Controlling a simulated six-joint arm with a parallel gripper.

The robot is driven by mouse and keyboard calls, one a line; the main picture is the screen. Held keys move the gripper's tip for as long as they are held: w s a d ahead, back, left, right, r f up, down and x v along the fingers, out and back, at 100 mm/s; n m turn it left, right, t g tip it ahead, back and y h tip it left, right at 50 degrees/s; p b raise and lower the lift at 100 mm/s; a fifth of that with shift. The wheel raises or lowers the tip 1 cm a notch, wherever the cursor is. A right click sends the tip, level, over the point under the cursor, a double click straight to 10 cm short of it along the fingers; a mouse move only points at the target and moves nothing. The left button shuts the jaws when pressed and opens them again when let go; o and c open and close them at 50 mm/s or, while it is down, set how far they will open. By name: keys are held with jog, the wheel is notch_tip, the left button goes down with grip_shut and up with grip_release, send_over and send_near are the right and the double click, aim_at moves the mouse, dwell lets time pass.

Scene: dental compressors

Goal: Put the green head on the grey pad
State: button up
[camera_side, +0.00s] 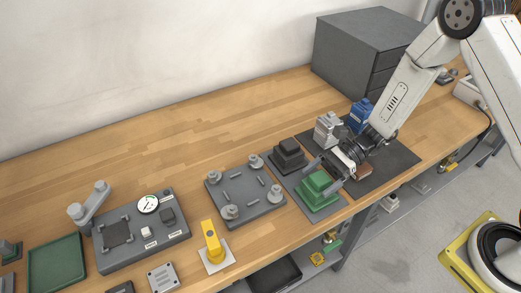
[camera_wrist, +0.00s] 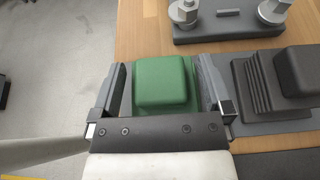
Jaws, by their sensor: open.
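The green head (camera_side: 317,191) is a stepped block with a flat top. It sits upright on the front part of the grey pad (camera_side: 330,209), beside a similar dark grey head (camera_side: 289,153). My gripper (camera_side: 325,174) is open, with one finger on each side of the green head. The wrist view shows the green head (camera_wrist: 163,84) between the two fingers (camera_wrist: 162,88), with a gap at least on the left side. The lower part of the green head is hidden by my gripper in the wrist view.
A dark mat (camera_side: 402,162) behind my gripper carries a silver head (camera_side: 327,131) and a blue head (camera_side: 361,113). A grey plate with several posts (camera_side: 245,197) lies to the left. Further left are a yellow lever (camera_side: 211,241), a gauge panel (camera_side: 180,232) and a green tray (camera_side: 57,263).

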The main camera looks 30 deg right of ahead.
jog(key=shift+r, duration=0.1)
jog(key=v, duration=1.2)
dwell(0.4)
jog(key=s+r+n+t+h, duration=0.1)
jog(key=s+n+h, duration=0.3)
jog(key=n, duration=0.5)
jog(key=s+r+n+t+h, duration=0.1)
jog(key=s+r+n+h, duration=0.2)
jog(key=n+h, duration=0.6)
jog(key=shift+s+r+t, duration=0.3)
jog(key=shift+s+r, duration=0.1)
jog(key=shift+r, duration=0.2)
jog(key=shift+d, duration=0.1)
